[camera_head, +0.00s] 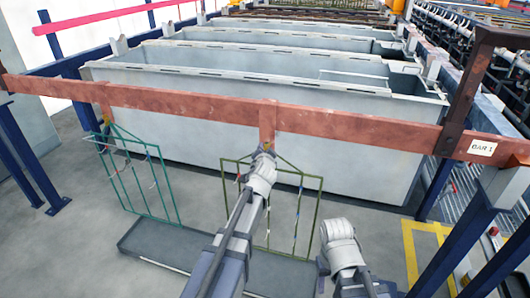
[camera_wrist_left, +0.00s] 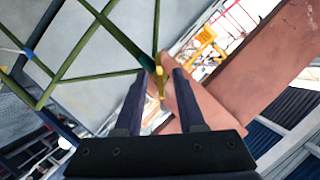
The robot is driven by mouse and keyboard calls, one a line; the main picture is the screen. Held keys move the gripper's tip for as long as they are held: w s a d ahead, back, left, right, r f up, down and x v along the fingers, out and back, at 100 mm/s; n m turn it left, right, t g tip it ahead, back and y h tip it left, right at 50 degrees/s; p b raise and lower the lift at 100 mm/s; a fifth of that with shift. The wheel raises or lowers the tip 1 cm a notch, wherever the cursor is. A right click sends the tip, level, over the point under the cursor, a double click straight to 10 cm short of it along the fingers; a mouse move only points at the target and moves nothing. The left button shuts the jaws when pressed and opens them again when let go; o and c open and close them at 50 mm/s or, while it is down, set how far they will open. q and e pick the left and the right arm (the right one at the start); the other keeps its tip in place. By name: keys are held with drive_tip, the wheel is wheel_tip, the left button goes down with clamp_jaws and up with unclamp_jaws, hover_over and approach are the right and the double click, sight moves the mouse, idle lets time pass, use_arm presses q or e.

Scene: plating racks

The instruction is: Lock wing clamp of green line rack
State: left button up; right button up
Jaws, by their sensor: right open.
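An olive-green wire rack (camera_head: 312,210) hangs from a copper-coloured bar (camera_head: 350,125) by a hook. Its frame also shows in the left wrist view (camera_wrist_left: 95,20). A small yellow wing clamp (camera_wrist_left: 160,78) sits at the rack's top against the bar. My left gripper (camera_head: 267,150) is up at this hook. In the left wrist view its two fingers (camera_wrist_left: 160,80) are apart, with the clamp between their tips; I cannot tell whether they touch it. A teal-green rack (camera_head: 140,180) hangs further left. My right gripper (camera_head: 340,232) is low, right of the olive rack, its fingertips hidden.
Grey tanks (camera_head: 250,75) stand close behind the bar. A grey tray (camera_head: 190,240) lies on the floor below the racks. Blue posts (camera_head: 470,235) stand at the right, and a sign (camera_head: 482,149) reads BAR 1. Floor is clear at left.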

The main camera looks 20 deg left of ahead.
use_arm(q)
clamp_jaws()
drive_tip(key=shift+r, duration=0.1)
idle(0.6)
drive_tip(key=shift+n+h+p, duration=0.4)
drive_tip(key=shift+n+p, duration=0.05)
drive_tip(key=shift+n, duration=0.05)
drive_tip(key=shift+a+r+n+g+h+p, duration=0.15)
drive_tip(key=shift+n+g+h+p, duration=0.15)
drive_tip(key=shift+n+h+p, duration=0.35)
drive_tip(key=shift+a+n+h, duration=0.15)
drive_tip(key=shift+n+h, duration=0.8)
drive_tip(key=shift+n, duration=0.7)
